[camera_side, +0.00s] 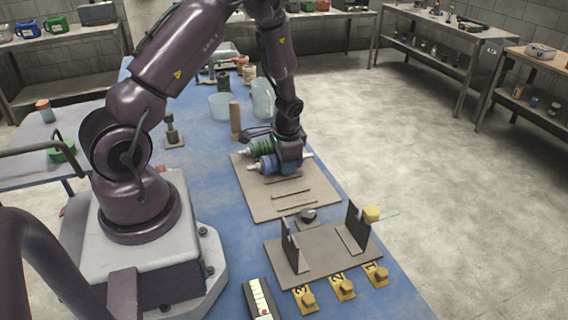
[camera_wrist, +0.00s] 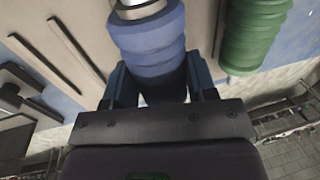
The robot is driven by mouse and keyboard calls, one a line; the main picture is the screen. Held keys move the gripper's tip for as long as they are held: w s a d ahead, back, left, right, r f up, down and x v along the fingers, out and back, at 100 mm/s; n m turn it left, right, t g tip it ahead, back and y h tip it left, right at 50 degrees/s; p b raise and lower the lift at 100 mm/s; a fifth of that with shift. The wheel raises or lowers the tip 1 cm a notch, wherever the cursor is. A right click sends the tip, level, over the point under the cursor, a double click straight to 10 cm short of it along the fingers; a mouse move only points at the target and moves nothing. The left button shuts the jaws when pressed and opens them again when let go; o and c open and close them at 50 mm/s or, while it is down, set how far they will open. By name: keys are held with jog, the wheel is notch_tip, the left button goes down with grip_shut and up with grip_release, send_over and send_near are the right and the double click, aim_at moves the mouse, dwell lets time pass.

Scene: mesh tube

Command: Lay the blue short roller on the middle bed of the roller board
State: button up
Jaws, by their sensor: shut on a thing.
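The blue short roller (camera_side: 266,163) is ribbed with a pale metal end. It lies sideways beside the green roller at the far end of the roller board (camera_side: 247,196). My gripper (camera_side: 288,160) is shut on it; in the wrist view the roller (camera_wrist: 148,38) runs up between the fingers (camera_wrist: 160,88). I cannot tell whether the roller touches the board. The green roller (camera_side: 260,147) lies parallel, farther back, and shows at the right of the wrist view (camera_wrist: 255,38). Dark bed strips (camera_side: 291,194) cross the near, empty part of the board.
A brown stand with two dark uprights (camera_side: 322,256) is nearer the camera, with a yellow piece (camera_side: 372,213) at its right. A dark knob (camera_side: 308,215) is between it and the board. Behind are a brown cylinder (camera_side: 235,120) and a clear jug (camera_side: 263,98). Numbered yellow tags (camera_side: 342,288) lie in front.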

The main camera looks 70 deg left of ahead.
jog(key=shift+f, duration=0.8)
jog(key=shift+f, duration=0.15)
jog(key=o, duration=1.1)
jog(key=shift+c, duration=0.2)
